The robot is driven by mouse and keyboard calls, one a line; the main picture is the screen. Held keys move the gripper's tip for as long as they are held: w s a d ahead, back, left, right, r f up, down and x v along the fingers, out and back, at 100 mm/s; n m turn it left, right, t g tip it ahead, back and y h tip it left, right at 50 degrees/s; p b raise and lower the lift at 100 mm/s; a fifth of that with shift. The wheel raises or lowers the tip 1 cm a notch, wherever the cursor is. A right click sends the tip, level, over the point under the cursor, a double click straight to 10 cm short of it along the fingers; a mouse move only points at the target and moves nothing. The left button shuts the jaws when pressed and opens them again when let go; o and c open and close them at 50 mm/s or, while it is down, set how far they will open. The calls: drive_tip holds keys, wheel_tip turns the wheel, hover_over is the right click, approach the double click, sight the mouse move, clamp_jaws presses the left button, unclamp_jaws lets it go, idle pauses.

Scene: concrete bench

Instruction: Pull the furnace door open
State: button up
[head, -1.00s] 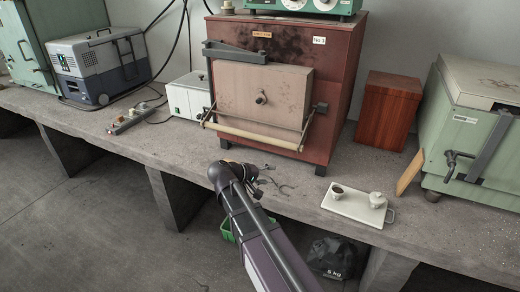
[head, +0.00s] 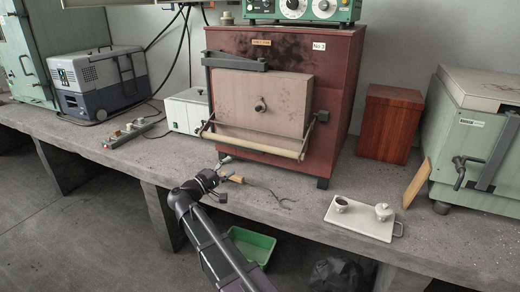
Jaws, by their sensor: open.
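The furnace (head: 335,85) is a red-brown cabinet on the bench. Its door (head: 290,92) is a thick beige block with a round knob-like fitting in the middle, and it sits against the furnace front, looking shut. A pale horizontal handle bar (head: 255,146) runs along the door's lower edge between dark brackets. A dark latch-like arm lies across the top left of the door. My gripper (head: 222,178) is open, in front of and below the left part of the bar, apart from it. Its fingers are small and partly hard to make out.
Tongs (head: 268,189) lie on the bench by my gripper. A white tray (head: 345,219) with two small crucibles stands to the right. A white box (head: 184,111) and a power strip (head: 132,130) are left; a wooden box (head: 388,125) and green oven (head: 465,160) are right.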

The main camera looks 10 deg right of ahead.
sight(257, 149)
drive_tip(key=shift+d, duration=0.1)
drive_tip(key=p+x, duration=0.2)
drive_tip(key=x, duration=1.1)
drive_tip(key=shift+w+d, duration=0.25)
drive_tip(key=shift+d, duration=0.05)
clamp_jaws()
